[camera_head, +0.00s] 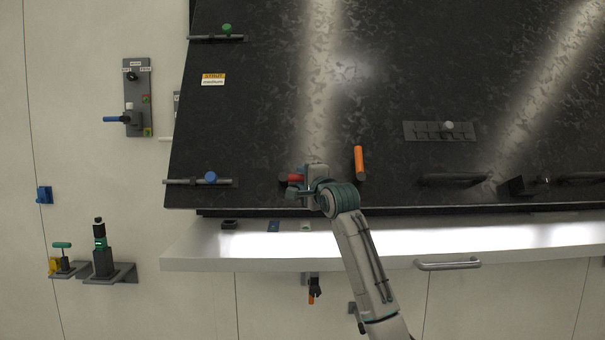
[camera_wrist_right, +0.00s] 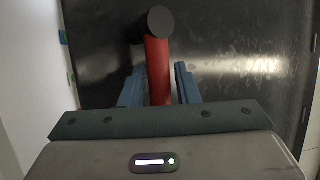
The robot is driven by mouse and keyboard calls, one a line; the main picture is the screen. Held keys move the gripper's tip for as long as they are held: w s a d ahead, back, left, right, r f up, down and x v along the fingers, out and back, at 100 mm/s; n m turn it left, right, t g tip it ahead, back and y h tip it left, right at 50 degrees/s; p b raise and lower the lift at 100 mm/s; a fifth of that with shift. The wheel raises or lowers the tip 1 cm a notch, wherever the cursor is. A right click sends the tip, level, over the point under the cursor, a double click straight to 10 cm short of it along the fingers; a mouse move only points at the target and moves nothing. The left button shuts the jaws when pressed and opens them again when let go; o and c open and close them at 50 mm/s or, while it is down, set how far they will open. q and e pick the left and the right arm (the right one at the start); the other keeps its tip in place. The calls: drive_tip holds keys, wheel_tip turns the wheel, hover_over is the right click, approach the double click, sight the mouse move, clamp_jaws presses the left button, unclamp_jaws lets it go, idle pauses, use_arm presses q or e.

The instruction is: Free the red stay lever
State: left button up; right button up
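The red stay lever (camera_head: 295,178) sits low on the dark panel (camera_head: 270,110), left of an orange handle (camera_head: 359,160). In the right wrist view the red lever (camera_wrist_right: 158,72) has a round dark end and runs between my fingers. My right gripper (camera_head: 303,184) is at the lever in the head view and partly covers it. In the wrist view its two blue fingers (camera_wrist_right: 159,84) stand open, one on each side of the lever, with narrow gaps showing. Whether either finger touches it is hard to tell. My left gripper is in neither view.
A bright ledge (camera_head: 450,240) runs below the panel, with a metal bar handle (camera_head: 448,264) on its front. A blue-knobbed bolt (camera_head: 210,177) and a green-knobbed bolt (camera_head: 227,30) lie along the panel's left edge. A slotted plate with a pale knob (camera_head: 448,126) is at right.

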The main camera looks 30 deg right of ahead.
drive_tip(key=shift+w, duration=0.2)
drive_tip(key=shift+c, duration=0.2)
clamp_jaws()
